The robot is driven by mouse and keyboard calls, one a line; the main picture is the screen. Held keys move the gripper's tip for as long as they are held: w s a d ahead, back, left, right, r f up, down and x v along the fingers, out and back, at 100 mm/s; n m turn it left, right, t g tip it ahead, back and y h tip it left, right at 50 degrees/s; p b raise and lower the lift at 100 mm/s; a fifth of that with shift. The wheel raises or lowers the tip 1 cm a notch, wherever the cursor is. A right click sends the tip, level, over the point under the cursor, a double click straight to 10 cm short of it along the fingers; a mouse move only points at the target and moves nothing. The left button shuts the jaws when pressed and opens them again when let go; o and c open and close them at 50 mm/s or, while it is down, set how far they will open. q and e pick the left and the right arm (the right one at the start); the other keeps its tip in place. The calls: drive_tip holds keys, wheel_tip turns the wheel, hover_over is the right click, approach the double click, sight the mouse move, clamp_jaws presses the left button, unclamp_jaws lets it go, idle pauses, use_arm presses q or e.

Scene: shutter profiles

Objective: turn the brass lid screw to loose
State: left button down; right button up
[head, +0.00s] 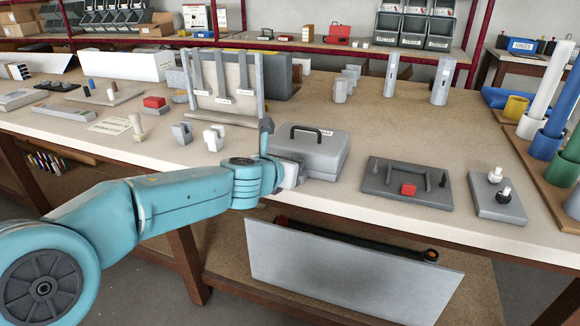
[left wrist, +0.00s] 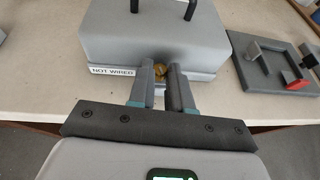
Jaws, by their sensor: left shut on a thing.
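A grey box (head: 318,152) with a black handle (head: 311,132) on its lid stands near the front edge of the bench. The brass lid screw (left wrist: 160,70) shows as a small gold round at the middle of the front, between my left fingertips. My left gripper (left wrist: 161,72) is shut on the brass lid screw. In the head view my left gripper (head: 297,173) is at the box's front and the screw is hidden. My right gripper is not in view.
Right of the box lie a dark grey tray (head: 375,190) with a red block (head: 408,189) and a grey plate (head: 497,208) with two knobs. An upright rack (head: 222,104) with hanging strips stands behind left. Coloured tubes (head: 540,90) stand at the far right.

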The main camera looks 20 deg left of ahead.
use_arm(q)
drive_tip(key=shift+d+f+n+y+b, duration=0.15)
drive_tip(key=shift+d+n+y+b, duration=0.2)
drive_tip(key=shift+n+y, duration=0.5)
drive_tip(key=shift+d+n+y, duration=0.2)
drive_tip(key=shift+n+y, duration=0.65)
drive_tip(key=shift+y, duration=0.3)
drive_tip(key=shift+d+r+n+g+y+p, duration=0.1)
drive_tip(key=shift+n+g+y+p, duration=0.15)
drive_tip(key=shift+n+y, duration=0.3)
drive_tip(key=shift+d+r+n+g+y+p, duration=0.15)
drive_tip(key=shift+n+y+p, duration=0.1)
drive_tip(key=shift+n+y, duration=0.25)
drive_tip(key=shift+w+f+n+g+y+p, duration=0.15)
drive_tip(key=shift+n+g+y+p, duration=0.3)
drive_tip(key=shift+n+y, duration=0.35)
drive_tip(key=c, duration=1.1)
unclamp_jaws()
